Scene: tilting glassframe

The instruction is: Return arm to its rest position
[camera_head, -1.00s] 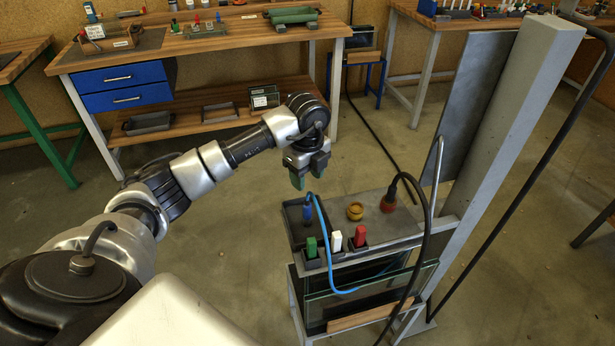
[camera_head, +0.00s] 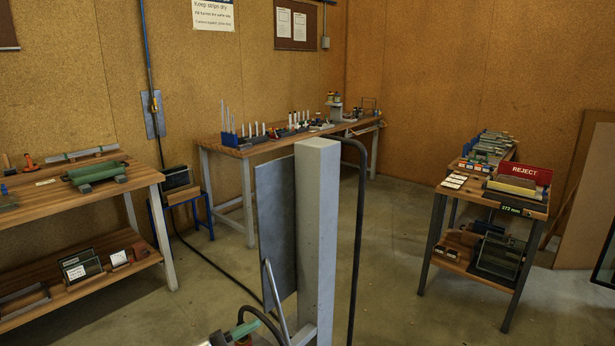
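Neither of my arms can be clearly seen in the head view. A small green and grey piece (camera_head: 217,339) shows at the bottom edge, and it is too cut off to tell what it is. Beside it is the top of a red plug (camera_head: 242,339) with a dark cable (camera_head: 262,316) curving from it. The grey post (camera_head: 317,225) of the tilting frame stands upright in the middle, with a dark flat panel (camera_head: 275,235) on its left side. The rest of the stand is below the picture.
A wooden bench (camera_head: 145,182) with a lower shelf stands at left. A long bench (camera_head: 215,146) with racks of upright pieces runs along the back wall. A cart (camera_head: 436,212) with a red REJECT sign (camera_head: 518,172) stands at right. Floor (camera_head: 395,290) between post and cart is clear.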

